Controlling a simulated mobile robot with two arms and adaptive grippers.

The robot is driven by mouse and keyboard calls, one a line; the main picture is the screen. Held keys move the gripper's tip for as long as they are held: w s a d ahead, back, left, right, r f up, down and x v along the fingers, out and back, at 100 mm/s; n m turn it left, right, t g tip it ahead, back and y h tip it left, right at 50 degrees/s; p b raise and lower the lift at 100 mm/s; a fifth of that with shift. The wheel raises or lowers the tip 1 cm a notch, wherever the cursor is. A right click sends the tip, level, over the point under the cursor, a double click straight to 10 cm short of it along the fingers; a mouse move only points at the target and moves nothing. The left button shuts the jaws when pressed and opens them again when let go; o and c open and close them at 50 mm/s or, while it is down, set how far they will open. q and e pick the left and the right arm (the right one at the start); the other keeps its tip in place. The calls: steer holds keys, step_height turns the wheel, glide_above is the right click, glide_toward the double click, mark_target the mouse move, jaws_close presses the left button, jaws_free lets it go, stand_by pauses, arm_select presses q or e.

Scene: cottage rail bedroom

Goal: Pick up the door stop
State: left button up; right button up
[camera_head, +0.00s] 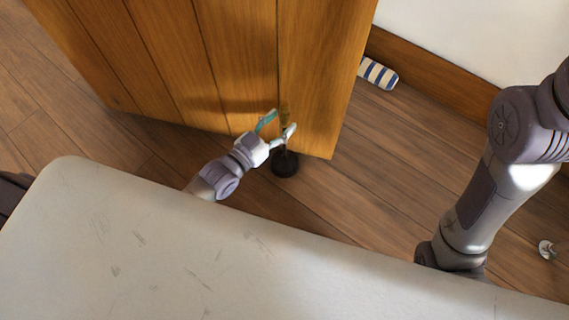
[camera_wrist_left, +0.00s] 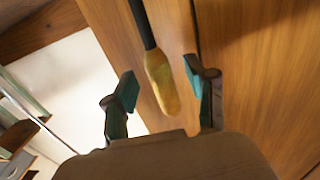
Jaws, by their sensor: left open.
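The door stop (camera_head: 285,163) has a dark round base on the floor, close by the bottom edge of the wooden door. Its upper end, partly behind my fingers in the head view, looks like a brass-coloured grip. In the left wrist view a dark stem ends in this golden grip (camera_wrist_left: 162,84), which lies between my open fingers with gaps on both sides. My left gripper (camera_head: 278,126) is open at the grip, above the base. My right arm shows at the right of the head view, but its gripper is out of view.
The plank door (camera_head: 230,60) stands right behind the door stop. A blue-and-white striped roll (camera_head: 378,73) lies by the skirting board. A small pale metallic item (camera_head: 547,249) is at the right edge, its kind unclear.

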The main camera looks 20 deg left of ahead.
arm_select(q)
steer(key=shift+b+x, duration=0.3)
steer(key=shift+x, duration=0.85)
jaws_close()
steer(key=shift+r, duration=0.25)
